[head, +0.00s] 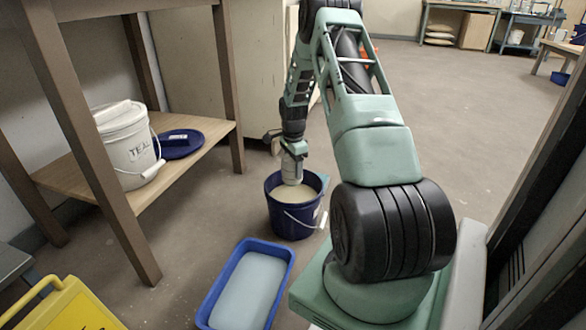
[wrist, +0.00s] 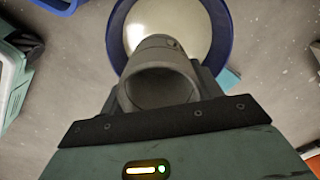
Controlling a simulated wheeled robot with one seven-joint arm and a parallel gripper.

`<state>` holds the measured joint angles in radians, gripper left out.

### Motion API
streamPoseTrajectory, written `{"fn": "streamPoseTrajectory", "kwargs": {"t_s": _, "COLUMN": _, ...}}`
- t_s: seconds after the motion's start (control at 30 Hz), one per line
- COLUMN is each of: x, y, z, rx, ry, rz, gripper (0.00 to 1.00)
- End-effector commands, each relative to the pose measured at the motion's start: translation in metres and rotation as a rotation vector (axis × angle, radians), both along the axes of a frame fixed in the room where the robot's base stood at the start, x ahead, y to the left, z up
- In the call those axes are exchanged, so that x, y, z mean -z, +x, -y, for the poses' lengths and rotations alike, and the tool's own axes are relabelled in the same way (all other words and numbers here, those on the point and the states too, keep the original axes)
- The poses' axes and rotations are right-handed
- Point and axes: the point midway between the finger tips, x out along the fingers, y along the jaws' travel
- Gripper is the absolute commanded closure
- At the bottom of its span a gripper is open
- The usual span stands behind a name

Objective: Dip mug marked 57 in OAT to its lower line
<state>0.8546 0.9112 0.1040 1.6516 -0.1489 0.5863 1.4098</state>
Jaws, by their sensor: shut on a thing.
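My gripper (head: 293,146) is shut on a grey mug (head: 292,168) and holds it upright over a dark blue bucket (head: 292,222). The bucket holds cream-coloured glaze (head: 298,194). In the head view the mug's lower end is at or just above the glaze; I cannot tell if it touches. In the wrist view the mug (wrist: 160,78) shows its open mouth between the jaws, with the blue bucket rim (wrist: 116,30) and pale glaze (wrist: 195,22) beyond it. The mug's mark and its lines cannot be read. No name is readable on this bucket.
A blue tray (head: 287,252) of pale liquid lies on the floor in front of the bucket. A yellow floor sign (head: 65,308) is at lower left.

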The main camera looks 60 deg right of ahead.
Motion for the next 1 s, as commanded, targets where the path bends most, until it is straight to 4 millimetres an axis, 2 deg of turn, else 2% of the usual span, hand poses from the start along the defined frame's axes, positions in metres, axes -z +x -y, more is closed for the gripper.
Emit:
{"fn": "streamPoseTrajectory", "kwargs": {"t_s": 0.03, "x": 0.013, "y": 0.000, "z": 0.000, "rx": 0.000, "ry": 0.000, "rz": 0.001, "gripper": 0.68}}
{"fn": "streamPoseTrajectory", "kwargs": {"t_s": 0.1, "x": 0.021, "y": 0.001, "z": 0.000, "rx": 0.000, "ry": 0.000, "rz": 0.002, "gripper": 0.68}}
{"fn": "streamPoseTrajectory", "kwargs": {"t_s": 0.2, "x": 0.015, "y": 0.001, "z": 0.000, "rx": -0.001, "ry": -0.001, "rz": 0.002, "gripper": 0.68}}
{"fn": "streamPoseTrajectory", "kwargs": {"t_s": 0.57, "x": 0.015, "y": 0.001, "z": -0.001, "rx": -0.002, "ry": 0.000, "rz": 0.001, "gripper": 0.68}}
{"fn": "streamPoseTrajectory", "kwargs": {"t_s": 1.0, "x": 0.048, "y": 0.001, "z": -0.001, "rx": -0.002, "ry": 0.000, "rz": 0.000, "gripper": 0.68}}
